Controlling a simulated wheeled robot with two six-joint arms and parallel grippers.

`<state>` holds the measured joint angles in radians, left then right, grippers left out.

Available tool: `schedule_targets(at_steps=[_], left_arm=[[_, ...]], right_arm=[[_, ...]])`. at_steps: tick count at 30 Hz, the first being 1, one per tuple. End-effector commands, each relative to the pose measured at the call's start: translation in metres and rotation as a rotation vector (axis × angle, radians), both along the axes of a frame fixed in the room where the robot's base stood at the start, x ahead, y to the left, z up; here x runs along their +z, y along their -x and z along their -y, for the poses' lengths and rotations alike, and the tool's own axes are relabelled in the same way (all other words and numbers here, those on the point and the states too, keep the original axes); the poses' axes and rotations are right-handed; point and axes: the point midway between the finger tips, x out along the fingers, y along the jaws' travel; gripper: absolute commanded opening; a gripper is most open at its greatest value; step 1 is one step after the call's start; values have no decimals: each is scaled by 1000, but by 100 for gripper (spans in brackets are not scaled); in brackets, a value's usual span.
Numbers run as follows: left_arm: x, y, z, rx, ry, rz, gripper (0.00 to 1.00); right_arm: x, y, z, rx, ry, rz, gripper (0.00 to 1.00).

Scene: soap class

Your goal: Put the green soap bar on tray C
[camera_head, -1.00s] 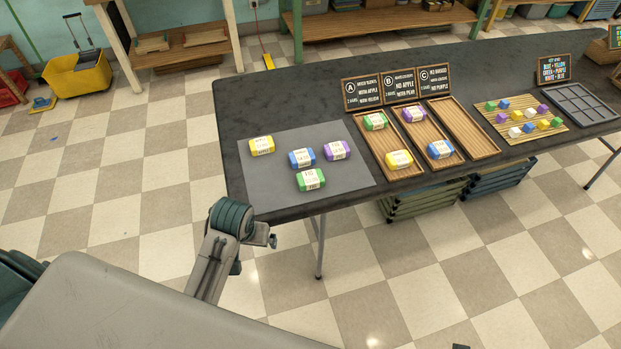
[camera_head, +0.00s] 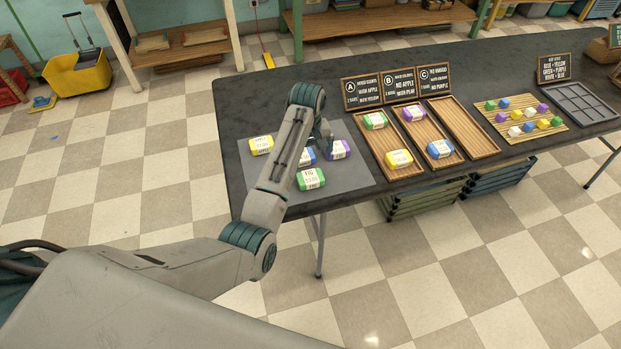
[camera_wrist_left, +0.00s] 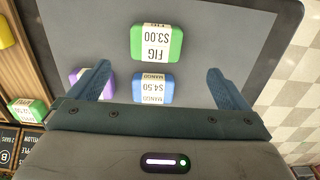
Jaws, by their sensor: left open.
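The green soap bar (camera_head: 310,181) with a white FIG label lies near the front edge of the grey mat (camera_head: 347,183). It also shows in the left wrist view (camera_wrist_left: 156,45), beyond the fingertips. My left gripper (camera_wrist_left: 158,76) is open and empty, with its fingers apart above the mat; in the head view it hangs over the mat (camera_head: 324,134), partly hidden by my own wrist. Tray C (camera_head: 464,127) is the empty wooden tray at the right of three, behind it a sign marked C (camera_head: 434,79). My right gripper is not in view.
Close by on the mat are a blue bar (camera_wrist_left: 153,88), a purple bar (camera_head: 341,150) and a yellow bar (camera_head: 261,145). Tray A holds another green bar (camera_head: 375,120) and a yellow one (camera_head: 398,159). Tray B holds purple (camera_head: 413,113) and blue (camera_head: 440,149) bars.

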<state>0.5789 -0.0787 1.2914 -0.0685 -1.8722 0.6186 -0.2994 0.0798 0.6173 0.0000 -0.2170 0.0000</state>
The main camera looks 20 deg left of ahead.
Motion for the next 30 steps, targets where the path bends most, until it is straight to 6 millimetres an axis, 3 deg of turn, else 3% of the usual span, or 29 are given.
schedule_targets(at_steps=[6,13,21,30], left_arm=[[-32,1,0,0,-1,-3,98],[-48,0,2,-1,-1,-3,98],[-84,-3,6,0,0,-1,98],[-91,-3,6,0,0,1,98]], right_arm=[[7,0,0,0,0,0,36],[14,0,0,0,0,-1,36],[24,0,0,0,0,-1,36],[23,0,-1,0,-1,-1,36]])
